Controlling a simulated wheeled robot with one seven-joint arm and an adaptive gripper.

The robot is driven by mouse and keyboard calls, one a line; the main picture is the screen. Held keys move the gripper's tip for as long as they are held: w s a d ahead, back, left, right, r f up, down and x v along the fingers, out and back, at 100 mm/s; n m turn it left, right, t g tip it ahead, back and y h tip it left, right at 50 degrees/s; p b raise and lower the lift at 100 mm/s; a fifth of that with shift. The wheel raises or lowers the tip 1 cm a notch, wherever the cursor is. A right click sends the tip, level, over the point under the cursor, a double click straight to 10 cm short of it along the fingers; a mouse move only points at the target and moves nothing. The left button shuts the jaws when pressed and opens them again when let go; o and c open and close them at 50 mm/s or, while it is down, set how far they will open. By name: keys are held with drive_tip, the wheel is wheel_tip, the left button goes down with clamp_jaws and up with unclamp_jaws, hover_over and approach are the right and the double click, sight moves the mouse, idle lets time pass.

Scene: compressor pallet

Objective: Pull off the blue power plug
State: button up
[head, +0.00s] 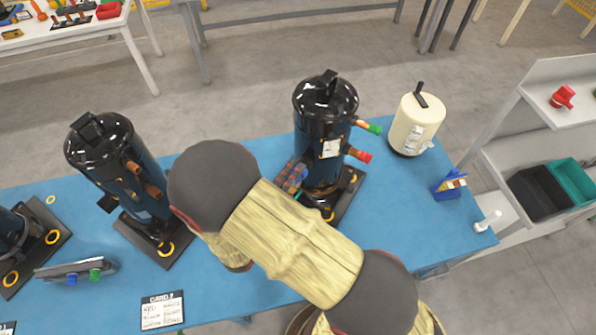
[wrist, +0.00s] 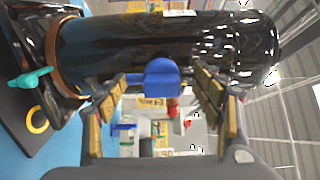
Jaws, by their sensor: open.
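The blue power plug (wrist: 162,78) sticks out from the side of a glossy black compressor (wrist: 190,45) in the wrist view. My gripper (wrist: 160,90) is open, with one padded finger on each side of the plug and visible gaps between. In the head view the same compressor (head: 325,105) stands upright on a dark base plate at the middle of the blue table. My gripper (head: 291,178) is at its left side there, partly behind my arm. The plug is hidden in the head view.
The compressor carries green (head: 373,128) and red (head: 359,155) capped stubs on its right, and a teal valve (wrist: 32,77) low down. Another compressor (head: 105,150) stands left. A cream tank (head: 417,125) and a blue holder (head: 449,187) stand right. A card (head: 162,312) lies in front.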

drive_tip(key=shift+w+a+r, duration=0.1)
drive_tip(key=shift+a+r, duration=0.1)
drive_tip(key=shift+r, duration=0.05)
drive_tip(key=c, duration=1.3)
drive_tip(key=shift+c, duration=0.2)
drive_tip(key=shift+a, duration=0.1)
drive_tip(key=shift+s+a, duration=0.1)
drive_tip(key=shift+s, duration=0.15)
clamp_jaws()
drive_tip(key=shift+f+p+v, duration=0.1)
drive_tip(key=shift+p+v, duration=0.35)
drive_tip(key=shift+v, duration=0.9)
drive_tip(key=shift+f+p+v, duration=0.15)
drive_tip(key=shift+p+v, duration=0.3)
drive_tip(key=shift+v, duration=0.9)
drive_tip(key=shift+s, duration=0.1)
